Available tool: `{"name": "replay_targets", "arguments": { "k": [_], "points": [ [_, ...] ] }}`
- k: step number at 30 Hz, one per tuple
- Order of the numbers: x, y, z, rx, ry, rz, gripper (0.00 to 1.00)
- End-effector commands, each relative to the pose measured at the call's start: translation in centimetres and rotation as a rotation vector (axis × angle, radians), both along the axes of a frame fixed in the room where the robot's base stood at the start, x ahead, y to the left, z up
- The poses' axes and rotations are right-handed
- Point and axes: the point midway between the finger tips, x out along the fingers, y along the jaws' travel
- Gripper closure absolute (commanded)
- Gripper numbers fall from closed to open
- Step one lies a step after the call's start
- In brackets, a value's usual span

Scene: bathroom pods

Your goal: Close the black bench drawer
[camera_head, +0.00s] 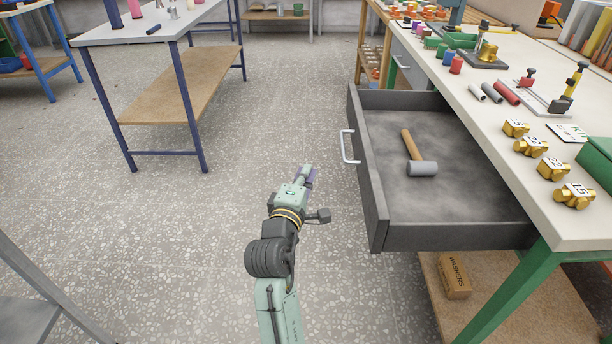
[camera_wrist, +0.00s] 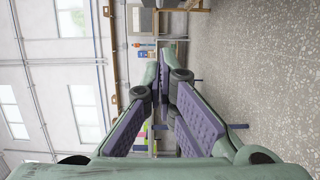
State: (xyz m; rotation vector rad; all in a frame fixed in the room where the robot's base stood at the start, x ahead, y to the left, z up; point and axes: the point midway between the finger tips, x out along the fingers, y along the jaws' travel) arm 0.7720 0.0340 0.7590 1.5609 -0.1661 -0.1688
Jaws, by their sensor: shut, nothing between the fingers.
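The black bench drawer (camera_head: 372,196) is pulled well out from under the bench on the right in the head view. Its front faces left and carries a pale bar handle (camera_head: 347,146). A hammer (camera_head: 412,153) with a wooden handle and grey head lies inside it. My gripper (camera_head: 308,176) is over the open floor, left of the drawer front and apart from it. Its purple-padded fingers also show in the wrist view (camera_wrist: 162,108), close together with nothing held. The drawer does not clearly show in the wrist view.
The bench top (camera_head: 487,117) above the drawer holds brass fittings (camera_head: 528,145), coloured cylinders and clamps. A washers box (camera_head: 453,276) sits on the shelf below. A blue-legged table (camera_head: 150,30) stands at the left. The speckled floor (camera_head: 290,80) between is clear.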

Motion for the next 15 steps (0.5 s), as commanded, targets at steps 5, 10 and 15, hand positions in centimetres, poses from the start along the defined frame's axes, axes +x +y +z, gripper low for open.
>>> {"name": "replay_targets", "arguments": {
  "k": [5, 10, 15],
  "points": [
    [4.0, -1.0, 0.3, 0.001, -0.001, -0.002, 1.0],
    [6.1, -2.6, 0.2, 0.004, 0.001, -0.004, 1.0],
    [6.1, -4.5, 0.1, 0.003, -0.001, 0.001, 1.0]
  ]
}}
